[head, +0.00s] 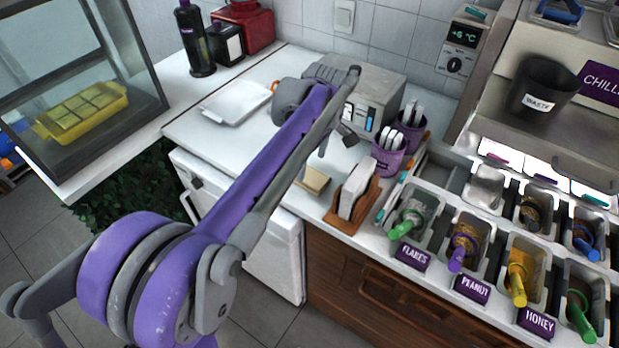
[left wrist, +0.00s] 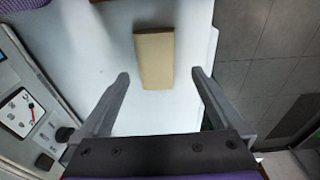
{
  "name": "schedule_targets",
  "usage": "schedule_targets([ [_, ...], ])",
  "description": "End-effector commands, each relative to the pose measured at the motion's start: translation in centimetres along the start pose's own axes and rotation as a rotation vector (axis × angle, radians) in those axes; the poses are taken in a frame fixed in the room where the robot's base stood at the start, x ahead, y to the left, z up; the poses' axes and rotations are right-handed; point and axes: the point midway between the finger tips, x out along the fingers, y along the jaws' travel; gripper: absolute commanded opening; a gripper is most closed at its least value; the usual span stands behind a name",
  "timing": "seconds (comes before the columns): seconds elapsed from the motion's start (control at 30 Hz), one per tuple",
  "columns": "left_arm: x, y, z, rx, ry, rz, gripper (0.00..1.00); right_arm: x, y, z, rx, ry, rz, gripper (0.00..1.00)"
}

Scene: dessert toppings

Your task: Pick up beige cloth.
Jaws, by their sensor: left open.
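The beige cloth (head: 313,181) is a small folded block lying on the white counter, left of the wooden napkin holder. In the left wrist view the cloth (left wrist: 155,58) lies flat on the counter ahead of my fingers, nearly centred between them and apart from both. My left gripper (left wrist: 160,82) is open and empty above the counter. In the head view my left gripper (head: 335,140) is partly hidden by its own arm, above and behind the cloth. My right gripper is not in view.
A wooden napkin holder (head: 354,194) and purple cups (head: 388,156) stand right of the cloth. A grey appliance with a dial (head: 375,100) is behind. A white tray (head: 236,103) lies to the left. Topping bins (head: 463,236) line the right. The counter's front edge is close to the cloth.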

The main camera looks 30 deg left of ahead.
Motion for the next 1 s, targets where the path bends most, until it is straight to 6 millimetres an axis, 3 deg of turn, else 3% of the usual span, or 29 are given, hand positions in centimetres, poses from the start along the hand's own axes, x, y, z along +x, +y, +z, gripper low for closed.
schedule_targets([
  [0.4,5.0,0.5,-0.4,0.001,0.000,0.001,1.00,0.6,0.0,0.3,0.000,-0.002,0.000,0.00],
  [0.7,5.5,0.4,-0.4,0.001,0.000,0.001,1.00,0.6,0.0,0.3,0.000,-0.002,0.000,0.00],
  [0.77,5.5,0.4,-0.4,0.001,0.000,0.001,0.93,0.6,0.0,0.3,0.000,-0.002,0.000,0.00],
  [1.0,5.5,0.4,-0.4,0.001,0.000,0.001,0.50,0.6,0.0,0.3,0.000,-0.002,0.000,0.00],
])
